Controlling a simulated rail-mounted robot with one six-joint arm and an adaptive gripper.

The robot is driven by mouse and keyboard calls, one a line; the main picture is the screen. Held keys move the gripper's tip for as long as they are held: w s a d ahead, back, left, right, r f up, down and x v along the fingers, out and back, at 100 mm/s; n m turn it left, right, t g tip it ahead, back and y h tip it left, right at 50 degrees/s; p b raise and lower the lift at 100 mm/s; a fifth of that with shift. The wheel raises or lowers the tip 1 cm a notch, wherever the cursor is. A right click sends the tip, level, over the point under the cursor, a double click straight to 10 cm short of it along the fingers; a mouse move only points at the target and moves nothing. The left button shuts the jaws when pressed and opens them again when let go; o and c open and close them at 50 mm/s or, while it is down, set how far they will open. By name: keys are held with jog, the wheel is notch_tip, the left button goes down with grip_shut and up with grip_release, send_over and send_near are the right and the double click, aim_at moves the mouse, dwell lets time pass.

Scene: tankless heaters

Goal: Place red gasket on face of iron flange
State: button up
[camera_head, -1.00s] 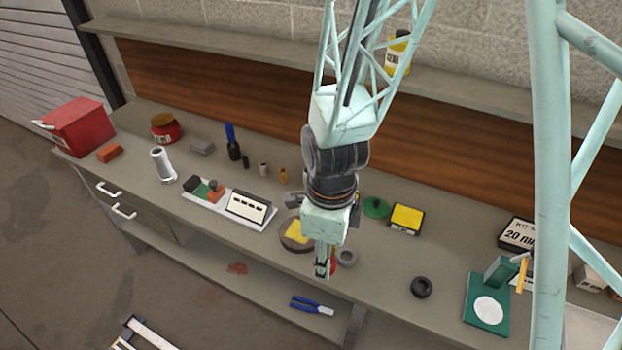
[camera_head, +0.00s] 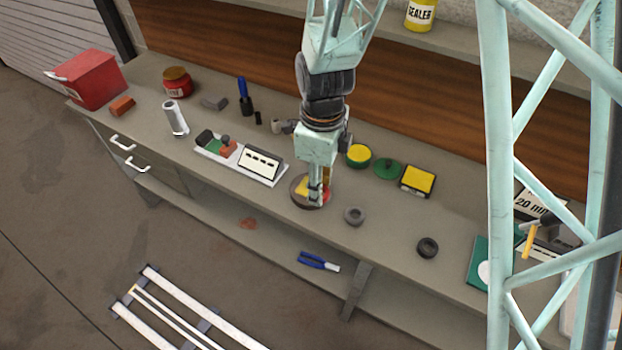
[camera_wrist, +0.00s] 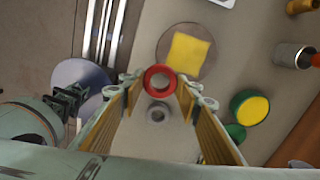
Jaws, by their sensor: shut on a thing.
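My gripper (camera_head: 316,203) is shut on the red gasket (camera_wrist: 149,72), a ring held between the fingertips in the wrist view (camera_wrist: 161,82). In the head view the gripper points down over the round brown plate, and the gasket is mostly hidden there. A grey metal ring (camera_head: 354,215), which looks like the iron flange, lies flat on the bench just right of the gripper. In the wrist view this grey ring (camera_wrist: 158,121) shows just below the gasket, apart from it in the picture. The height gap between them is hard to tell.
A round brown plate (camera_wrist: 168,68) with a yellow cloth (camera_wrist: 188,53) lies beside the grey ring. A dark ring (camera_head: 427,247) lies farther right. A green lid (camera_head: 388,169), a yellow-topped tin (camera_head: 358,155) and a yellow pad box (camera_head: 417,181) stand behind. Bench is clear between the rings.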

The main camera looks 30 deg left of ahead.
jog(key=shift+w+a+f, duration=0.1)
jog(key=shift+w+a, duration=0.4)
jog(key=shift+a, duration=0.25)
jog(key=shift+w+a+f, duration=0.1)
jog(key=shift+w+a, duration=0.45)
jog(key=shift+a, duration=0.2)
jog(key=shift+w+a+f, duration=0.1)
jog(key=shift+w+a, duration=0.4)
jog(key=shift+a, duration=0.25)
jog(key=shift+w+a, duration=0.3)
jog(key=shift+a, duration=0.1)
jog(key=shift+d+f, duration=0.1)
jog(key=shift+f, duration=1.65)
jog(key=shift+f+b, duration=0.2)
jog(key=shift+b, duration=0.1)
jog(key=o, duration=0.8)
jog(key=shift+r, duration=0.25)
notch_tip(320, 180, up, 12)
jog(key=p, duration=0.1)
